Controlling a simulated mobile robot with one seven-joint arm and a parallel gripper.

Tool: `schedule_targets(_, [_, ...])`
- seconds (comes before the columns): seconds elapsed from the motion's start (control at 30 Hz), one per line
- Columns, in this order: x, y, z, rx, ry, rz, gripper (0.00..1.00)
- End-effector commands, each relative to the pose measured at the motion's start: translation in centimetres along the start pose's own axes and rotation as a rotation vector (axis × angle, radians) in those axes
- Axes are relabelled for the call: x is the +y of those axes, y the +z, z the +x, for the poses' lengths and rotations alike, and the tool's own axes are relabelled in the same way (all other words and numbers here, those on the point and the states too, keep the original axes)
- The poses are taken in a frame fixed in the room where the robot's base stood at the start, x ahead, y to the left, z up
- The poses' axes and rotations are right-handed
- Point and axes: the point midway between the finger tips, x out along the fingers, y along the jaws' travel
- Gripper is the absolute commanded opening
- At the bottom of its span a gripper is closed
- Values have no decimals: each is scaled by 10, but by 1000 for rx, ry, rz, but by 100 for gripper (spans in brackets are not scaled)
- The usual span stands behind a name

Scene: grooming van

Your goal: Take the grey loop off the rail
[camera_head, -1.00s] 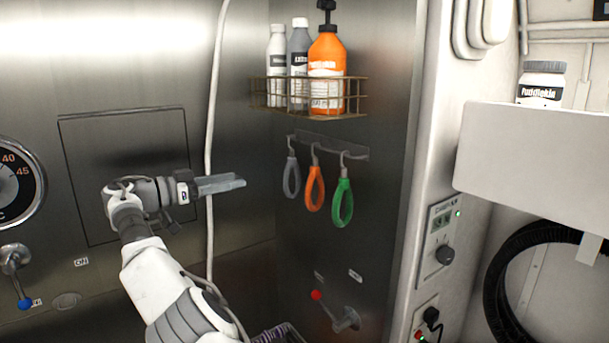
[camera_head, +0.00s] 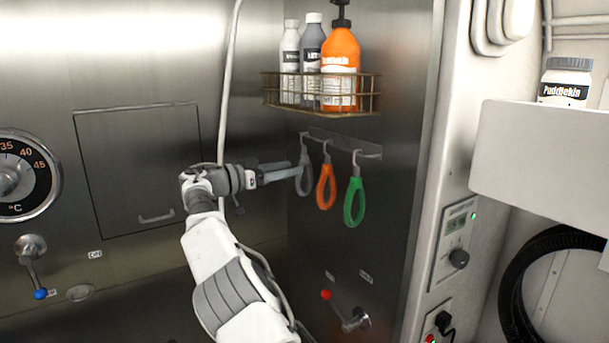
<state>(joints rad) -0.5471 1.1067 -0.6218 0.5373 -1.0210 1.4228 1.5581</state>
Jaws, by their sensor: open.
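The grey loop (camera_head: 305,181) hangs from the leftmost hook of the rail (camera_head: 344,142) on the steel wall. An orange loop (camera_head: 326,188) and a green loop (camera_head: 353,204) hang to its right on the same rail. My gripper (camera_head: 291,171) is open and points right, with its fingertips at the left edge of the grey loop. I cannot tell whether the fingers are around the loop or only beside it.
A wire basket (camera_head: 272,91) with several bottles is fixed above the rail. A lever with a red knob (camera_head: 326,294) sits below the loops. A pale hose (camera_head: 226,90) runs down the wall behind my wrist. A white shelf (camera_head: 540,150) juts out at the right.

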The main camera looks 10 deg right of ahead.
Motion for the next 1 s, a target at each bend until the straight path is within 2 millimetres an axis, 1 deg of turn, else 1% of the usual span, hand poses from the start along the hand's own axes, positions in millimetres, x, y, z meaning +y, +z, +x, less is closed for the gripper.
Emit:
schedule_targets(0.17, [0,-2,9,0,0,0,62])
schedule_targets(0.37, [-2,-8,34,0,2,-1,62])
schedule_targets(0.5, [-2,-5,53,0,2,-2,62])
schedule_targets(0.73, [-3,-3,55,0,-1,0,62])
schedule_targets(0.77, [-3,-3,55,0,-1,0,59])
schedule_targets(0.8, [-3,-3,55,0,-1,0,52])
schedule_targets(0.87, [-3,-3,55,0,-1,0,41])
schedule_targets(1.0, [-3,-3,55,0,-1,0,16])
